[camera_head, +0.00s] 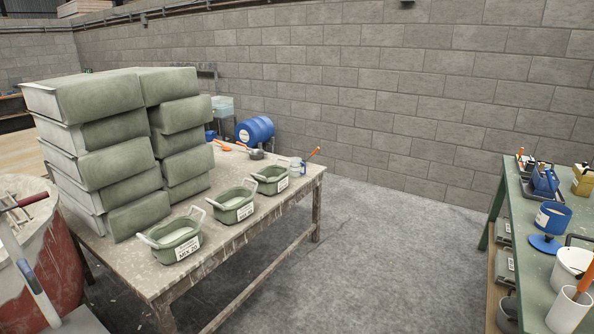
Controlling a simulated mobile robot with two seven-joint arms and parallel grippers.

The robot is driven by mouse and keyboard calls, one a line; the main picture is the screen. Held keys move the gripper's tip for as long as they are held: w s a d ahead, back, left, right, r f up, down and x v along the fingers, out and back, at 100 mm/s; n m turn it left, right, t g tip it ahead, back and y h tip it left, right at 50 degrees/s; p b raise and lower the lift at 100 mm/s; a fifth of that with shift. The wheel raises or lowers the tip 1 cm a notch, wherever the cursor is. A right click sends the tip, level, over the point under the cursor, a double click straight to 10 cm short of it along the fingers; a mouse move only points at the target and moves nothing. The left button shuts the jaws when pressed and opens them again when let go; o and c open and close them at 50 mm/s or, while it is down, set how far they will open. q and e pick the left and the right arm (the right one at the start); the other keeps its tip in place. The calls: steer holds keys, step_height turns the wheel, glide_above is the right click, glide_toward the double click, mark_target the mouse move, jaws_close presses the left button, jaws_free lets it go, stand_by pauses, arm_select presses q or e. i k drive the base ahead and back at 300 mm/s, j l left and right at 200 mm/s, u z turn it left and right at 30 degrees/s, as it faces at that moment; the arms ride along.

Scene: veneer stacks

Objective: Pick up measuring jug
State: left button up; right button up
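A small clear container (297,167), which looks like a measuring jug, stands near the far right corner of the worn table (262,222). It is small in view, so I cannot make out its markings or handle. An orange-handled tool (312,154) shows right beside it; I cannot tell whether the tool stands in it. Neither of my grippers is in view.
Three green tubs (232,206) line the table's front edge, with tall stacks of green boxes (110,160) behind them on the left. A green bench (535,222) with a white bucket (572,268) stands on the right. The concrete floor (395,255) between is clear.

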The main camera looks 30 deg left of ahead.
mark_target(295, 166)
steer(key=u, duration=1.3)
steer(key=i+l+z, duration=0.35)
steer(key=i, duration=0.4)
steer(key=i+z, duration=0.35)
steer(key=i, duration=0.45)
steer(key=i+u, duration=0.15)
steer(key=i, duration=0.65)
steer(key=i+l+u, duration=0.1)
steer(key=i, duration=0.65)
steer(key=i+l+u, duration=0.1)
steer(key=i+u, duration=0.2)
steer(key=u, duration=0.15)
steer(key=i+l+u, duration=0.25)
steer(key=u, duration=0.15)
steer(key=i+l+u, duration=0.3)
steer(key=u, duration=0.15)
steer(key=i+l+u, duration=0.15)
steer(key=l+u, duration=0.3)
steer(key=i+l+u, duration=0.15)
steer(key=l+u, duration=0.25)
